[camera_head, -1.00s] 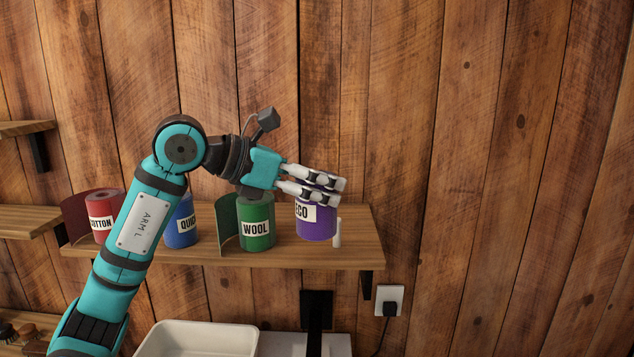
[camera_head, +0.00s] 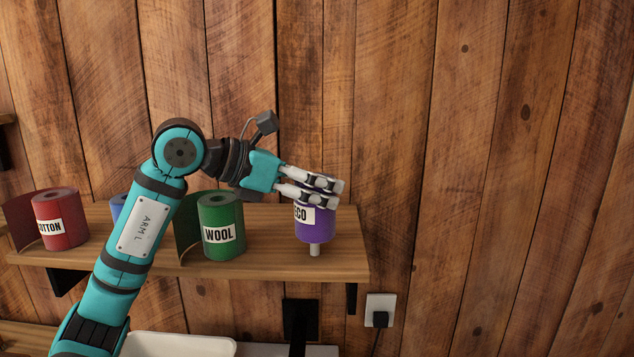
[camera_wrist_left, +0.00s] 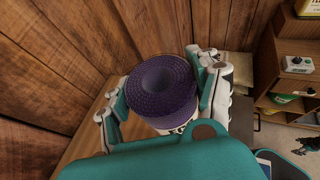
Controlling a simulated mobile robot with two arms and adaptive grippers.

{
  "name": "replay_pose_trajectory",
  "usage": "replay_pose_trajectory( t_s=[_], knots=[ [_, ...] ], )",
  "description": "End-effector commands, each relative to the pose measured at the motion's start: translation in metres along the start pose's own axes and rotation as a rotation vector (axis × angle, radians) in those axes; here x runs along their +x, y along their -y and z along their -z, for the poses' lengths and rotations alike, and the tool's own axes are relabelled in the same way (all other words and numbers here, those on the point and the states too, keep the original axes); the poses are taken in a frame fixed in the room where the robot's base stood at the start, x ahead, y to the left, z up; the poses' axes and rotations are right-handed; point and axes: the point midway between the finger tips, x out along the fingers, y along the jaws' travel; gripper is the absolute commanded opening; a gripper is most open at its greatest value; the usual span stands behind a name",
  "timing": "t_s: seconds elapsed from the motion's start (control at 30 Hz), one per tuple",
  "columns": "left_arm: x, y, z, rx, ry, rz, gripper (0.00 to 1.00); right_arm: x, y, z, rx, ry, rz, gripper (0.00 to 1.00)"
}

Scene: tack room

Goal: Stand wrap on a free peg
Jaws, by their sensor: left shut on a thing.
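My left gripper (camera_head: 322,186) is shut on the purple ECO wrap (camera_head: 313,228), holding it upright by its upper part. In the left wrist view the purple wrap (camera_wrist_left: 162,90) sits between the fingers, its spiral top facing the camera. A short white peg (camera_head: 315,250) shows directly below the wrap, near the right end of the shelf (camera_head: 262,262). The peg's upper part is hidden, and I cannot tell whether it is inside the wrap's core. My right gripper is not in view.
The green WOOL wrap (camera_head: 222,220) and red COTTON wrap (camera_head: 62,222) stand on the shelf to the left. A blue wrap (camera_head: 118,208) is mostly hidden by my arm. A white tray (camera_head: 185,345) is below, and a wall outlet (camera_head: 380,310) is below right.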

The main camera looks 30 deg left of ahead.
Motion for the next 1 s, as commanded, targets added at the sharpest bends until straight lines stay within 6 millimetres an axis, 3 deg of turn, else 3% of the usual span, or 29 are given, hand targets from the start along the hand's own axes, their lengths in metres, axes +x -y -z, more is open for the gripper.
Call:
replay_pose_trajectory(
  t_s=[0.03, 0.23, 1.0],
  knots=[
    [0.004, 0.0, 0.01, 0.0, 0.001, 0.0, 0.27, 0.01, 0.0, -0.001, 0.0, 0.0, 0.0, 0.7],
    [0.009, 0.0, 0.022, 0.001, 0.002, 0.0, 0.27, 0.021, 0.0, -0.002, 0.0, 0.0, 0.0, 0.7],
    [0.008, 0.0, 0.023, 0.001, 0.001, 0.0, 0.27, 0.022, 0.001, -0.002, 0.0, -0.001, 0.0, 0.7]
  ],
)
